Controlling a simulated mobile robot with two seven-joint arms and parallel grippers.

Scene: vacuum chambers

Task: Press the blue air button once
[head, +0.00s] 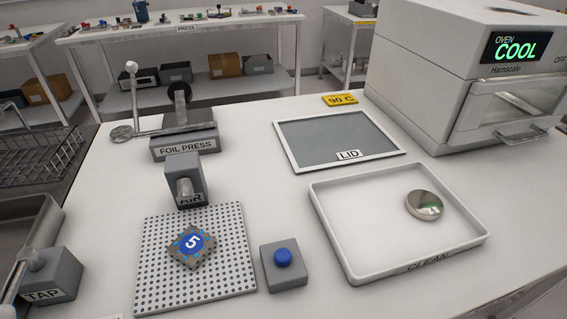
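The blue air button (283,257) is a round blue cap on top of a small grey box (284,272). The box stands on the white table, just right of the perforated plate (151,281). The grey air nozzle block (186,178), marked AIR, stands at the back edge of the plate. A brownish square piece with a blue disc numbered 5 (192,242) lies on the plate below the nozzle. Neither gripper shows in the head view.
A white CLEAN tray (417,268) with a round metal piece (424,205) is at right. Behind it are a LID panel (338,140) and an oven (462,90) reading COOL. The foil press (185,142) stands back left, the TAP block (52,275) front left.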

